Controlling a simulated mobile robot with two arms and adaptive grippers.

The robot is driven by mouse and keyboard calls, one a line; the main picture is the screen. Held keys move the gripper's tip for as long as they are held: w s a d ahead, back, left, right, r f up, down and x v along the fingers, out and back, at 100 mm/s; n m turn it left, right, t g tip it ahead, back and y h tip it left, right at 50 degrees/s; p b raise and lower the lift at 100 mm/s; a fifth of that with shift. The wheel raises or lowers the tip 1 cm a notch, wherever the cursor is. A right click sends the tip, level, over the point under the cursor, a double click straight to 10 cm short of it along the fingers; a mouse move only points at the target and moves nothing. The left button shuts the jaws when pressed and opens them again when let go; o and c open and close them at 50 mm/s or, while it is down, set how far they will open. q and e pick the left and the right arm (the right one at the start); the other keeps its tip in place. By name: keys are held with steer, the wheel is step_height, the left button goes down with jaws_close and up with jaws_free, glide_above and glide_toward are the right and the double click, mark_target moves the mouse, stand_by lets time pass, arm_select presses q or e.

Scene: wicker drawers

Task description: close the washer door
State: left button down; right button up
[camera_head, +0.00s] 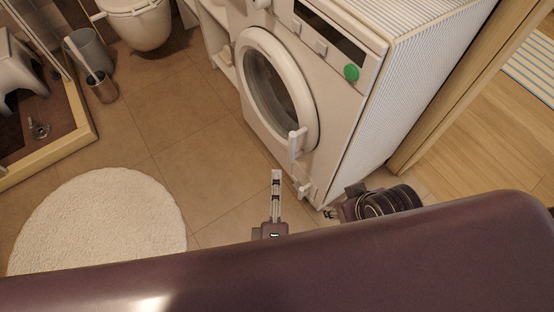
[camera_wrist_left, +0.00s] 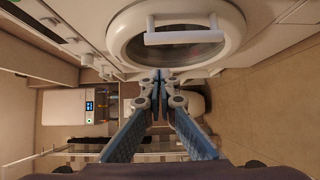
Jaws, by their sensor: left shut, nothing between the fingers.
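The washer (camera_head: 335,110) stands at the upper middle of the head view. Its round white door (camera_head: 309,88) has dark glass and a white bar handle (camera_head: 297,143). The door lies close to the washer front; I cannot tell whether it is flush. My left gripper (camera_head: 276,176) is shut and empty, low in front of the door and apart from the handle in the picture. In the left wrist view its fingertips (camera_wrist_left: 160,76) meet just below the door rim, with the handle (camera_wrist_left: 180,37) above them. My right gripper (camera_head: 329,213) is small and partly seen near the washer's lower corner.
A round white rug (camera_head: 100,225) lies on the tiled floor at left. A toilet (camera_head: 138,22), a bin (camera_head: 88,50) and a wooden-edged shower tray (camera_head: 75,146) are farther left. A wooden door frame (camera_head: 440,90) stands right of the washer. Tiled floor left of the door is clear.

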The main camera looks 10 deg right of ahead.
arm_select(q)
steer(key=shift+v, duration=2.4)
